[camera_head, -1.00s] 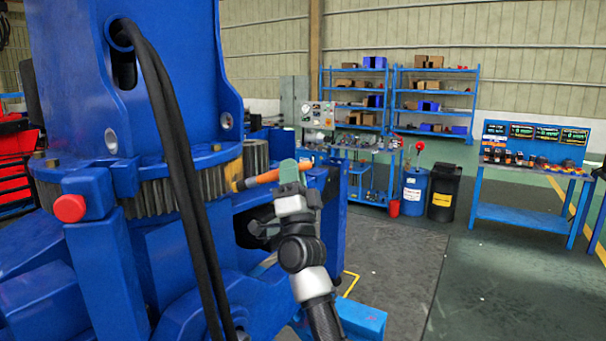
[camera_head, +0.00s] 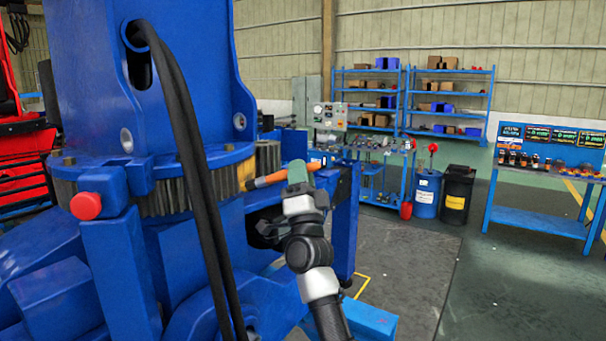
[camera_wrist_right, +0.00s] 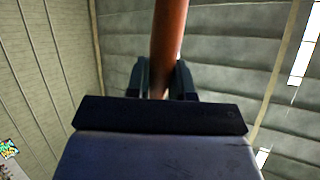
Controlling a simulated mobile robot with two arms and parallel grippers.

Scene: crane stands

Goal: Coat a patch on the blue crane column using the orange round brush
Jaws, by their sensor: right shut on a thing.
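The blue crane column (camera_head: 190,75) fills the left of the head view, above a toothed grey ring. My right gripper (camera_head: 297,176) is shut on the orange round brush (camera_head: 271,178), beside the ring on its right side. The brush lies nearly level, its tip pointing left at a yellow patch (camera_head: 245,171) on the ring's edge. I cannot tell whether the tip touches it. In the right wrist view the orange-brown handle (camera_wrist_right: 168,40) stands between the dark fingers (camera_wrist_right: 161,80); the bristles do not show there. My left gripper is not in view.
Thick black hoses (camera_head: 190,150) hang in front of the column. A red button (camera_head: 86,205) sticks out at the left. Blue shelves (camera_head: 404,100), a blue drum (camera_head: 426,193), a black bin (camera_head: 456,195) and a workbench (camera_head: 545,222) stand behind. The floor at right is clear.

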